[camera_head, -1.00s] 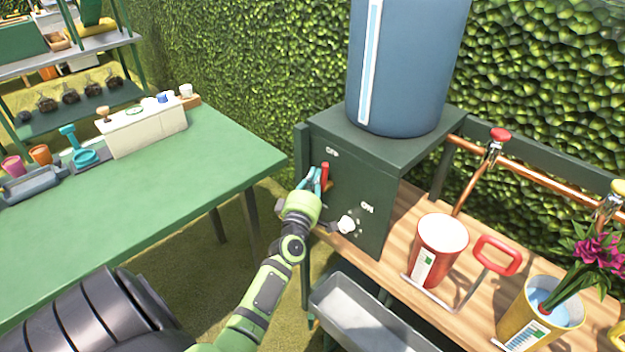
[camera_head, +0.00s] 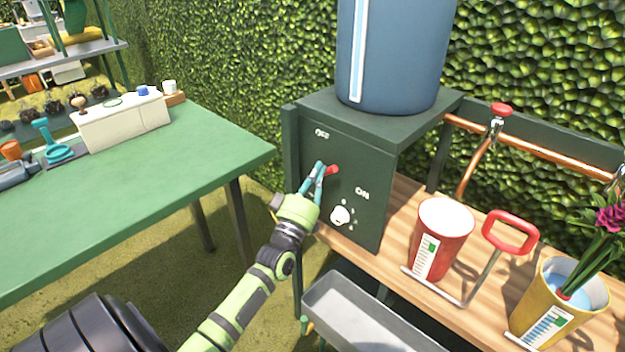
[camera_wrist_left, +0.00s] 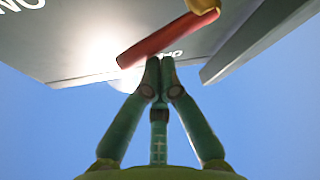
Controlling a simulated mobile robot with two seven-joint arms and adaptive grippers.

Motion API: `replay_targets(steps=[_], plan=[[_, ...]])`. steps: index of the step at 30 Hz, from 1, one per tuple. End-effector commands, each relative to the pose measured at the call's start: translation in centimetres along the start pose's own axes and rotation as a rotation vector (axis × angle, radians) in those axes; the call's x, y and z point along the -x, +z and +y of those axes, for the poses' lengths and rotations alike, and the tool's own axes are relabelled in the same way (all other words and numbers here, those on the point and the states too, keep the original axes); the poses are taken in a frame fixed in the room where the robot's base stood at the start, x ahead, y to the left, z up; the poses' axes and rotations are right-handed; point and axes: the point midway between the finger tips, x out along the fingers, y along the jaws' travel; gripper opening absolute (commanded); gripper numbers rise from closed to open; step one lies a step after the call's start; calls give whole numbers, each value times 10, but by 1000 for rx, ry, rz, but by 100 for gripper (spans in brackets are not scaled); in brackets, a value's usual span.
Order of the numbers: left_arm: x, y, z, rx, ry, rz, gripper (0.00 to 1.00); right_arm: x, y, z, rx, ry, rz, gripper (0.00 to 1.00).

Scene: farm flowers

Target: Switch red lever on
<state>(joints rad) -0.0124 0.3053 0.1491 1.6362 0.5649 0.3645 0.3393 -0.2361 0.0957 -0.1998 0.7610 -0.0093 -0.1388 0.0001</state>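The red lever (camera_head: 332,170) is on the front of a dark green box (camera_head: 362,165), between the OFF and ON labels. It points to the right, tilted from upright. In the left wrist view the lever (camera_wrist_left: 168,38) runs slantwise just past the fingertips, from a yellow pivot. My left gripper (camera_head: 321,168) is at the lever's left side, seemingly touching it. In the left wrist view its fingers (camera_wrist_left: 160,64) meet at the tips, with nothing seen between them. My right gripper is out of view.
A white knob (camera_head: 341,215) is below the lever. A blue tank (camera_head: 400,60) stands on the box. A red cup (camera_head: 441,240) and a yellow pot (camera_head: 560,300) stand on the wooden bench to the right. A grey trough (camera_head: 365,318) is below, and a green table (camera_head: 130,190) is at left.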

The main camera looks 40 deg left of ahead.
Motion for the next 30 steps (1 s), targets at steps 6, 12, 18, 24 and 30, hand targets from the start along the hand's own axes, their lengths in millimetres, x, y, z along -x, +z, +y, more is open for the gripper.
replay_targets(steps=[6,12,18,24,30], plan=[[8,13,0,-176,104,-3,0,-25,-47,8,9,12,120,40],[12,20,0,-314,185,-2,0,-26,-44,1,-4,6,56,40],[15,25,0,-422,249,-2,0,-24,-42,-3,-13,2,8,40],[16,28,0,-487,287,-1,0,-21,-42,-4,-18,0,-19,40],[17,29,0,-518,305,-1,0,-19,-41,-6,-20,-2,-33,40]])
